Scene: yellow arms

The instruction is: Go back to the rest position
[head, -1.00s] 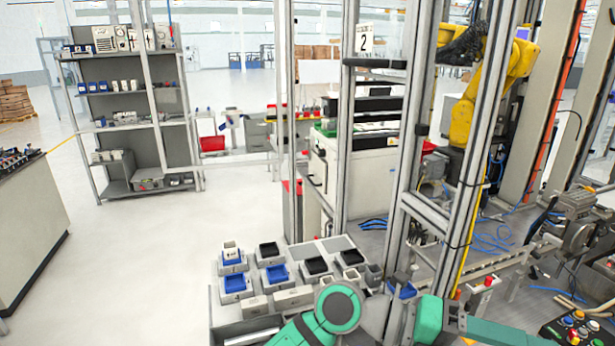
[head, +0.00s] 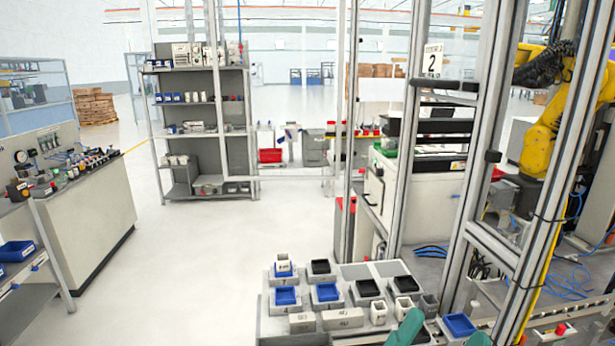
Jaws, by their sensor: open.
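The grey parts table (head: 267,325) stands at the bottom middle and carries several small blue, black and white trays and blocks.
A metal frame (head: 398,190) with a "2" sign rises behind the table, with a yellow robot arm (head: 545,125) at the right. A grey shelf (head: 203,120) stands at the back. A workbench (head: 85,215) is at the left. The white floor (head: 190,255) between is clear.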

